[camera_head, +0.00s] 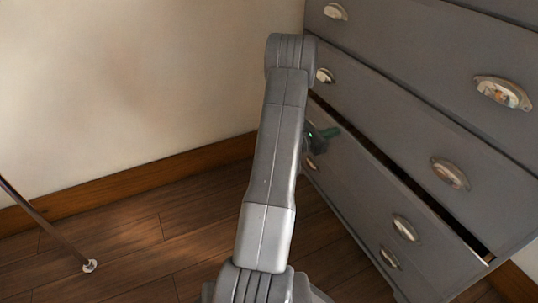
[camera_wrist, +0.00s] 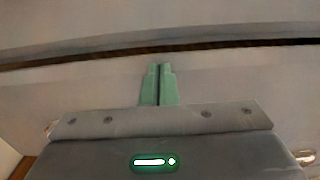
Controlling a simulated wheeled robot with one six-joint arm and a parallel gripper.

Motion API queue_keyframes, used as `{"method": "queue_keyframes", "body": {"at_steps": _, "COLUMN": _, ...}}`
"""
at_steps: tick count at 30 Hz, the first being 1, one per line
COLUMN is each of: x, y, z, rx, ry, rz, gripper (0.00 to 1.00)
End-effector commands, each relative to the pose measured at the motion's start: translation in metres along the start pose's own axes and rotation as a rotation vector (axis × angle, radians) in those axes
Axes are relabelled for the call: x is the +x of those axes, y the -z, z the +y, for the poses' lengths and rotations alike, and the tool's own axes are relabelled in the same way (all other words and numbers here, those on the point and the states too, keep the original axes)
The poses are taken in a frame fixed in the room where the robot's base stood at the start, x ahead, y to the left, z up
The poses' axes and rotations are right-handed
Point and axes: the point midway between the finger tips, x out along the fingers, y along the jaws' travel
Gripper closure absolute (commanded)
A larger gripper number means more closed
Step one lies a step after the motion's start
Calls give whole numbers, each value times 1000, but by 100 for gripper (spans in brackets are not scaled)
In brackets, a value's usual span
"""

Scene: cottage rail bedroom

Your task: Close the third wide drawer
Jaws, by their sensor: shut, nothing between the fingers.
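The slightly open wide drawer (camera_head: 365,185) is in the grey dresser, with a dark gap along its top edge. It has a metal cup handle (camera_head: 405,228) toward its right end. In the wrist view the same drawer front (camera_wrist: 235,80) lies ahead, below a dark gap. My gripper (camera_head: 325,134) is at the left part of this drawer front, partly hidden by my arm. Its green fingertips (camera_wrist: 158,68) are together and empty, pointing at the front just below the gap. I cannot tell whether they touch it.
The drawer above (camera_head: 395,120) looks flush, with a cup handle (camera_head: 450,172). A lower handle (camera_head: 390,257) shows beneath. The beige wall (camera_head: 130,80) is close on the left. A thin metal leg (camera_head: 45,223) stands on the wooden floor (camera_head: 140,250), which is otherwise clear there.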

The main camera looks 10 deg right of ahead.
Motion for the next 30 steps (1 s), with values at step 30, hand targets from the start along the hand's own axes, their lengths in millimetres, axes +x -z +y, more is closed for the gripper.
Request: {"method": "queue_keyframes", "body": {"at_steps": 30, "x": 42, "y": -1, "z": 2, "rx": 5, "ry": 6, "rz": -3, "gripper": 100}}
